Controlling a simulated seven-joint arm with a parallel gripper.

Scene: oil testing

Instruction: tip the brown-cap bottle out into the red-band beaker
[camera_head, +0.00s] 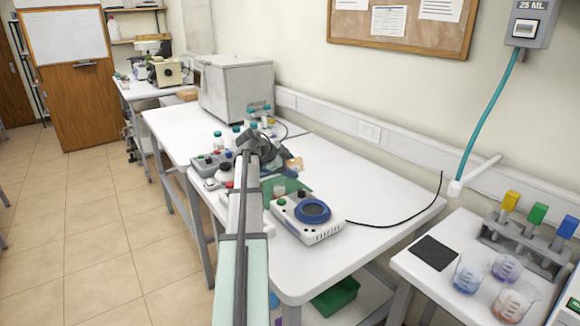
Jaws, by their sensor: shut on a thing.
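My gripper (276,156) is over the middle of the white bench, with its wrist and arm covering much of the view of it. A small orange-brown and clear item (294,164) shows at its right side; it appears to be the brown-cap bottle, held tilted above the bench, though its cap and mouth cannot be made out. Below it a small clear beaker (279,189) with a pinkish tint stands on a green mat (298,185). It may be the red-band beaker; its band is too small to read. The arm partly hides the mat.
A device with a round blue top (312,210) stands just in front of the mat. Teal-capped bottles (217,140) and a grey control box (208,162) stand left and behind. Several tinted beakers (467,273) stand on the right table. The bench's right part is clear.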

